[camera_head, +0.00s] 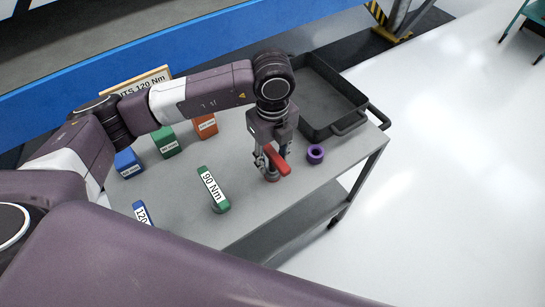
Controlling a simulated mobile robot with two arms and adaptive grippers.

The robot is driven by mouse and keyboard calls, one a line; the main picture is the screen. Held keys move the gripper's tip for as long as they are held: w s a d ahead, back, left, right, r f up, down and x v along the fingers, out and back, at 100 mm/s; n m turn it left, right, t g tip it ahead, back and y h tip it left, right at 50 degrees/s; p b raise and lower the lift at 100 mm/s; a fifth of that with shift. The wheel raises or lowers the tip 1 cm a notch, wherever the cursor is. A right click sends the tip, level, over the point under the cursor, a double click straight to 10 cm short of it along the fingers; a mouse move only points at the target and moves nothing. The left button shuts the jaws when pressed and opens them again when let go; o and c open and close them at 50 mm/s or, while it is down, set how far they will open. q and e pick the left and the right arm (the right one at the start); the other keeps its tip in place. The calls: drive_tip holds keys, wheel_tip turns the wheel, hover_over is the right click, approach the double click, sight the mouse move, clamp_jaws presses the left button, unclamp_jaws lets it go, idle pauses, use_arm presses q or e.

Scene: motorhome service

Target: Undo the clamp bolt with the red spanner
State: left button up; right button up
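The red spanner (280,162) stands near the right part of the grey trolley top, its red top bar above a small round grey foot. My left gripper (272,159) points down right at it, with fingers on either side of the red bar. Whether the fingers press on it cannot be made out. A green tool marked 90 Nm (212,185) stands to the left, and a blue one marked 120 (141,212) is partly hidden by my own body. I cannot make out the clamp bolt. My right gripper is not in view.
A purple ring (316,154) lies right of the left gripper. A black tray (350,127) fills the back right. Blue (127,162), green (165,142) and orange-red (205,126) blocks stand at the back left, before a sign reading 120 Nm (150,79).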

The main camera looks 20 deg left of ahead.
use_arm(q)
drive_tip(key=shift+c, duration=0.5)
clamp_jaws()
drive_tip(key=shift+r, duration=0.1)
wheel_tip(320, 180, up, 20)
drive_tip(key=b, duration=0.1)
idle(0.4)
